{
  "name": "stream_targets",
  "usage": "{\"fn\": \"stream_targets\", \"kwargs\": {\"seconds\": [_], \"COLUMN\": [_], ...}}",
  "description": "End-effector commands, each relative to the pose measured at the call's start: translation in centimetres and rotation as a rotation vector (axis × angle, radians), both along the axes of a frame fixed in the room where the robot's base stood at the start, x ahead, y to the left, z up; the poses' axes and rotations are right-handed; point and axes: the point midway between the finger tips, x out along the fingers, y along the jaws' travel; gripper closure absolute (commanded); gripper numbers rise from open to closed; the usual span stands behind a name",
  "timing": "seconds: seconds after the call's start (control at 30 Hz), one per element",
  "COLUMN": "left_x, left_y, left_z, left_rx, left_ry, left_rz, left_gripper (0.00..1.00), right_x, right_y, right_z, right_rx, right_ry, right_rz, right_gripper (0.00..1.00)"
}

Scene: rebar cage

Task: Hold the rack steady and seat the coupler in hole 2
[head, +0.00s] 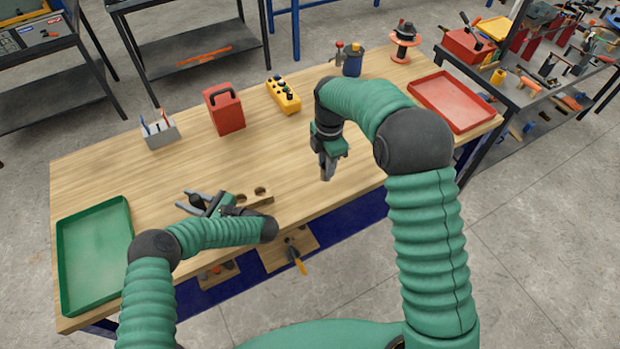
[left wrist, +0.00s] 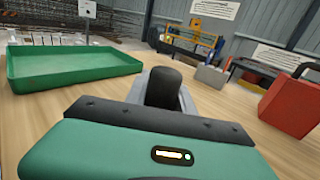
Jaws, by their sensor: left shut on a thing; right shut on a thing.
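The rack (head: 258,193) is a wooden bar with dark round holes, lying near the table's front edge. My left gripper (head: 190,202) is at its left end, jaws pointing left; its body covers that end, so the contact is hidden. In the left wrist view a dark rounded piece (left wrist: 163,88) stands between the grey jaws. My right gripper (head: 326,170) points down over the table, right of the rack and apart from it. It is shut on a small grey-brown piece, the coupler (head: 326,178), mostly hidden by the jaws.
A green tray (head: 62,255) is at the left and a red tray (head: 452,101) at the right. A red box (head: 225,112), a grey holder (head: 160,134), a yellow control box (head: 284,95), a blue cup (head: 353,62) and a spool (head: 404,42) line the back. The middle is clear.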

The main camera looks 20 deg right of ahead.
Motion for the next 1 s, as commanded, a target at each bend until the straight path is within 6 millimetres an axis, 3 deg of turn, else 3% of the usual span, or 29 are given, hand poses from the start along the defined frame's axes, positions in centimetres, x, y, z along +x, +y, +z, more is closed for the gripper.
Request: {"fn": "stream_targets", "kwargs": {"seconds": [0.17,0.27,0.37,0.5,0.6,0.7,0.87,1.0], "left_x": [0.0,0.0,0.0,0.0,0.0,0.0,0.0,0.0], "left_y": [0.0,0.0,0.0,0.0,0.0,0.0,0.0,0.0], "left_z": [0.1,0.1,0.1,0.1,0.1,0.1,0.0,0.0], "left_rx": [0.0,0.0,0.0,0.0,0.0,0.0,0.0,0.001], "left_ry": [-0.002,-0.002,-0.002,-0.002,-0.001,-0.001,-0.001,-0.001], "left_rz": [0.0,0.0,0.0,0.0,0.0,0.001,0.001,0.001], "left_gripper": [1.0,1.0,1.0,1.0,1.0,1.0,1.0,1.0], "right_x": [0.4,1.5,3.2,4.8,4.9,4.6,4.2,4.1], "right_y": [0.6,2.8,6.7,14.2,19.2,22.8,25.1,25.1], "right_z": [0.6,0.6,0.8,1.0,1.2,1.3,0.6,-2.7], "right_rx": [0.0,0.0,0.0,0.0,0.001,0.0,0.0,0.0], "right_ry": [0.0,-0.001,-0.003,-0.001,-0.003,-0.003,0.001,0.004], "right_rz": [0.019,0.085,0.201,0.406,0.544,0.644,0.709,0.712], "right_gripper": [1.0,1.0,1.0,1.0,1.0,1.0,1.0,1.0]}}
